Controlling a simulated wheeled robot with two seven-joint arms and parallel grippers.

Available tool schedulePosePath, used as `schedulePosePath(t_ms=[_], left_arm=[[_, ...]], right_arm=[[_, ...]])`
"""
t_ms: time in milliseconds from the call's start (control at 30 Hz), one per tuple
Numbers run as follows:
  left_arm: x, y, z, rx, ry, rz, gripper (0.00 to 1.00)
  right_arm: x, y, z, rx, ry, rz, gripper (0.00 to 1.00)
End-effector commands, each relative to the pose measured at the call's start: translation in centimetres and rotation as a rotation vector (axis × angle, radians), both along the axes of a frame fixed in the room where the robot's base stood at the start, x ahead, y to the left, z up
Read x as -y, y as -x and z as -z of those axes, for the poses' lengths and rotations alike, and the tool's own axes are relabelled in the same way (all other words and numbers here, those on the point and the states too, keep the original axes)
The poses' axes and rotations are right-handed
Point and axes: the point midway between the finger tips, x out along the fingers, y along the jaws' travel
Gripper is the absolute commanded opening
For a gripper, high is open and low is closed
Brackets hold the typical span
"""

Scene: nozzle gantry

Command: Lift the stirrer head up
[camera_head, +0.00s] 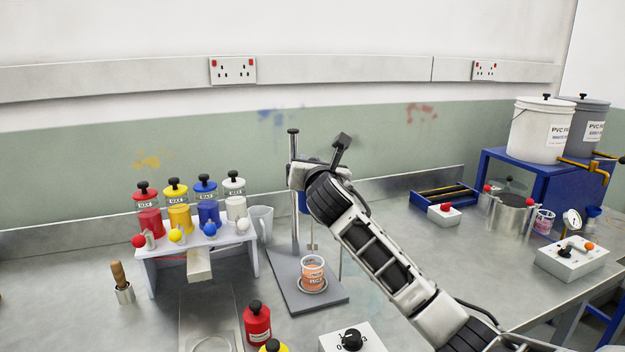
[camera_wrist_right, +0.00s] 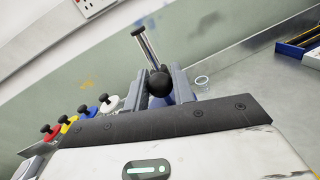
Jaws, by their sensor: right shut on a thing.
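The stirrer stands on a grey base plate (camera_head: 290,300) with an upright metal column (camera_head: 294,150). Its blue stirrer head (camera_head: 304,203) is mostly hidden behind my right gripper (camera_head: 300,177); a small part shows below it. In the right wrist view, the black ball knob (camera_wrist_right: 159,83) of the head sits between the two fingers of my right gripper (camera_wrist_right: 160,92), which is shut on the head. A thin shaft with a small paddle (camera_head: 314,246) hangs above an orange-labelled pot (camera_head: 312,273) on the base plate. My left gripper is not in view.
Left of the stirrer are a white jug (camera_head: 262,222) and a rack (camera_head: 251,262) with several coloured bottles. A red bottle (camera_head: 257,323) and a dial box (camera_head: 352,339) stand in front. The bench to the right of the base is largely clear under my arm.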

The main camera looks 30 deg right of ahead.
Motion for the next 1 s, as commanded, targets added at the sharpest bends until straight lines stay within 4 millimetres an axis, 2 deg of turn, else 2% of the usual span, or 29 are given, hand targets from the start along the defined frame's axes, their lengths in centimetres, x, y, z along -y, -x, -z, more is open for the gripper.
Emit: schedulePosePath(t_ms=[33,267,300,367,767,867,1000], left_arm=[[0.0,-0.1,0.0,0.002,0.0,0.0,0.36],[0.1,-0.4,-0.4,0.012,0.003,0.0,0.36],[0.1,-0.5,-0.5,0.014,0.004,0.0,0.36],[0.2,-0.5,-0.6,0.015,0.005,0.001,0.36],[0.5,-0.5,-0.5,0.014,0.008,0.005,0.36],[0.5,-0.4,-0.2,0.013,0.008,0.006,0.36],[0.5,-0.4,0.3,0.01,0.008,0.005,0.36]], right_arm=[[0.0,0.0,-0.6,0.009,0.003,0.0,0.0],[0.1,0.0,-0.8,0.012,0.002,-0.001,0.0],[0.1,0.1,-0.8,0.013,0.003,0.0,0.28],[0.1,0.0,-0.8,0.013,0.003,0.0,0.44],[-0.2,0.6,-0.4,0.007,0.003,-0.001,0.45],[-0.8,1.8,-0.3,0.007,0.004,-0.001,0.45],[-2.1,4.5,-0.2,0.006,0.005,-0.004,0.45]])
